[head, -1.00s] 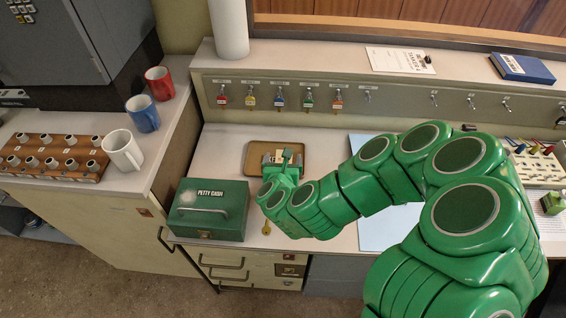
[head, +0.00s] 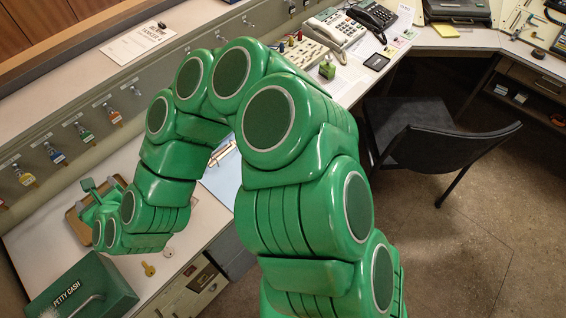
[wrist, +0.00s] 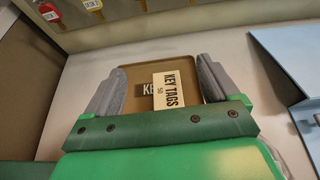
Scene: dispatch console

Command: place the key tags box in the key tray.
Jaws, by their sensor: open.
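The key tags box (wrist: 176,88), cream with dark lettering, shows in the wrist view over the brown key tray (wrist: 138,76); it appears to lie inside the tray, partly covering the tray's "KE…" lettering. My gripper (wrist: 161,78) is open, with a grey finger on each side of the box. In the head view the tray's edge (head: 121,180) shows behind my gripper (head: 92,196), and the box is hidden there.
A green petty cash box (head: 84,290) stands in front of the tray. A brass key (head: 149,268) lies on the counter. Key hooks with coloured tags (head: 85,134) line the panel behind. A blue folder (wrist: 285,62) is to the right in the wrist view.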

